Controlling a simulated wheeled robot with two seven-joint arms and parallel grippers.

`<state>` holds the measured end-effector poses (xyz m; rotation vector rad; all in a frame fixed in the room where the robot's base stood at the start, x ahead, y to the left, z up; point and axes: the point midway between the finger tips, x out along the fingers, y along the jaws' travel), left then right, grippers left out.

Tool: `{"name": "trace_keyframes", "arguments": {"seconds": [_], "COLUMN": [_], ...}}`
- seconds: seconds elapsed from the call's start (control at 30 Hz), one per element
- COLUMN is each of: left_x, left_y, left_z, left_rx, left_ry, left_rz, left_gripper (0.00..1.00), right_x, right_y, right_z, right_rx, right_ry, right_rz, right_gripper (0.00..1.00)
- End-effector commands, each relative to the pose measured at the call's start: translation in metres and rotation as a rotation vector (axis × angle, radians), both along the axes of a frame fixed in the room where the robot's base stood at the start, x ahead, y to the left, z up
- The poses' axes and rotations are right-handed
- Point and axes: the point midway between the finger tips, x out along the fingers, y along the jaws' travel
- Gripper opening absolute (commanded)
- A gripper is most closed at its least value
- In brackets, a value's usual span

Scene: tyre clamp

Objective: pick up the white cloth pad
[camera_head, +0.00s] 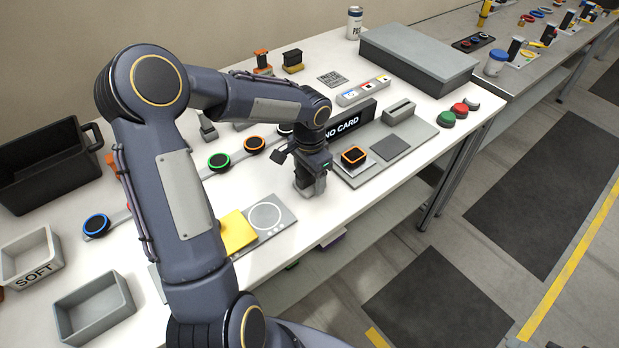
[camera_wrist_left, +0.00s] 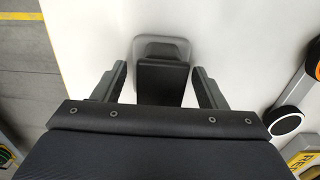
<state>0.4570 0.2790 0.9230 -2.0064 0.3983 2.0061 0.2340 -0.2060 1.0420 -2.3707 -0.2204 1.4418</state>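No plainly white cloth pad shows in either view, and I cannot tell whether the piece under my left gripper is it. In the left wrist view a black block (camera_wrist_left: 162,84) on a pale grey rounded base (camera_wrist_left: 172,46) stands on the white table between the two fingers. My left gripper (camera_wrist_left: 160,88) is open, with a finger on each side of the block and a white gap at the left one. In the head view the left gripper (camera_head: 311,178) points down near the table's front edge and largely hides this piece. My right gripper is not in view.
A grey plate with an orange-ringed black piece (camera_head: 354,155) lies right of the left gripper. A yellow pad (camera_head: 237,232) lies to its left beside a grey plate with a white ring (camera_head: 268,216). A "NO CARD" display (camera_head: 348,122) stands behind. Grey bins (camera_head: 93,308) are at left.

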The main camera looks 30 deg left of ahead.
Motion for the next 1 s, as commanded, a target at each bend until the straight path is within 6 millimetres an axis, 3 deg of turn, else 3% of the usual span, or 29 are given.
{"name": "trace_keyframes", "arguments": {"seconds": [0.03, 0.27, 0.67, 0.83, 1.0], "left_x": [0.000, 0.000, 0.001, 0.001, 0.000], "left_y": [0.000, 0.000, 0.000, 0.000, -0.032], "left_z": [0.000, 0.000, 0.009, 0.034, 0.067], "left_rx": [0.000, 0.000, 0.001, 0.001, 0.001], "left_ry": [0.000, 0.000, -0.002, -0.006, -0.009], "left_rz": [0.000, 0.000, -0.001, 0.000, -0.007], "left_gripper": [0.59, 0.30, 0.29, 0.29, 0.29], "right_x": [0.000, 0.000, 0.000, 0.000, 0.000], "right_y": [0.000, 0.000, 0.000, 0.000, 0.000], "right_z": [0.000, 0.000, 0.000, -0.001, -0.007], "right_rx": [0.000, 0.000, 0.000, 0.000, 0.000], "right_ry": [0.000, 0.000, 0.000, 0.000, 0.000], "right_rz": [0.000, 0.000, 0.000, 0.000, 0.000], "right_gripper": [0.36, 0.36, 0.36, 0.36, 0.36]}}
